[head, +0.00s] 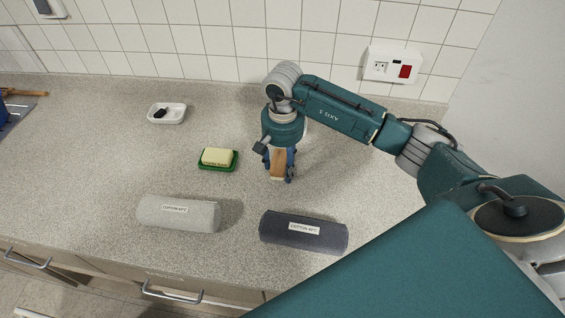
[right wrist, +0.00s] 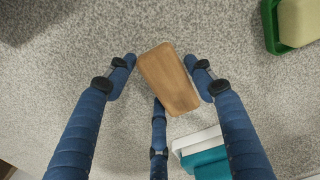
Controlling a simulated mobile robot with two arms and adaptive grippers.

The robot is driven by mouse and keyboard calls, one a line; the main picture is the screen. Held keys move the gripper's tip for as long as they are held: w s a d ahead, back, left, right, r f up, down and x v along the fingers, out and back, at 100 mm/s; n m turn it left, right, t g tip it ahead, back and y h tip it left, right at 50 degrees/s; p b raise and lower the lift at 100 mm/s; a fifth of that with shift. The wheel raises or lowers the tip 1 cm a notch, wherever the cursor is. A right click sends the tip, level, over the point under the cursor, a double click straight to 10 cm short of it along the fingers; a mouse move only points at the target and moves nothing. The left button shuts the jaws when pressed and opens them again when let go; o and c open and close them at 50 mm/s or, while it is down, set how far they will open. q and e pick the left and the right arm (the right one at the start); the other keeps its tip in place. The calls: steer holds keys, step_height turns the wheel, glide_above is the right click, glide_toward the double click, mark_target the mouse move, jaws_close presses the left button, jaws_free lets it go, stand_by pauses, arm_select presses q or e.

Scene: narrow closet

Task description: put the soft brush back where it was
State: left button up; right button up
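The soft brush, seen as a plain wooden block, shows in the right wrist view (right wrist: 168,80) and in the head view (head: 277,164); its bristles are hidden. My right gripper (head: 280,172) points down at the counter over the brush. In the right wrist view, the three blue fingers of my right gripper (right wrist: 161,72) are spread around the block. My left gripper is in neither view.
A green dish with a yellow block (head: 217,158), a white dish with a black item (head: 167,112), a light roll (head: 178,213) and a dark roll (head: 303,232) stand around. A white-and-teal thing (right wrist: 205,155) lies close by. The counter between the dishes is clear.

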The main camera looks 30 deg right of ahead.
mark_target(283, 162)
steer(key=shift+o, duration=0.7)
steer(key=shift+r, duration=0.1)
steer(key=shift+r+p, duration=0.2)
steer(key=shift+p, duration=0.15)
step_height(283, 162, up, 12)
steer(key=b, duration=0.4)
steer(key=shift+b, duration=0.3)
